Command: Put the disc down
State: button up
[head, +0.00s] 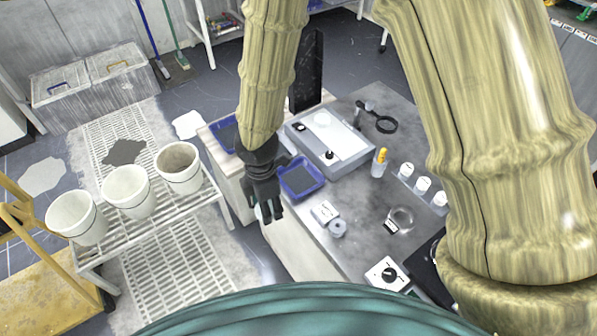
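My gripper (266,208) is dark grey and points down just off the left edge of the grey worktop, beside a blue tray. Its fingers are small and dark here, so I cannot tell how far apart they are or whether a disc is between them. A pale patch shows by the fingertips, and I cannot tell what it is. A small grey round piece with a central hole (338,228) lies on the worktop (352,258), right of my gripper. I cannot tell whether it is the disc.
A blue tray (302,178) and a grey machine (345,150) stand close right of my gripper. A glass dish (401,218), white-capped bottles (422,185) and a magnifier (385,124) occupy the worktop. Several white buckets (128,190) stand on a rack at left.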

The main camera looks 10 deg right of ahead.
jog(key=p, duration=0.4)
send_over(300, 180)
jog(key=s, duration=0.1)
jog(key=shift+a+f, duration=0.4)
jog(key=shift+f, duration=0.2)
jog(key=shift+w+d, duration=0.45)
jog(key=shift+w, duration=0.05)
jog(key=shift+f+p, duration=0.5)
jog(key=shift+f, duration=1.35)
jog(key=shift+f, duration=0.15)
jog(key=o, duration=0.9)
notch_tip(300, 180, up, 12)
jog(key=b, duration=0.1)
jog(key=shift+b, duration=0.35)
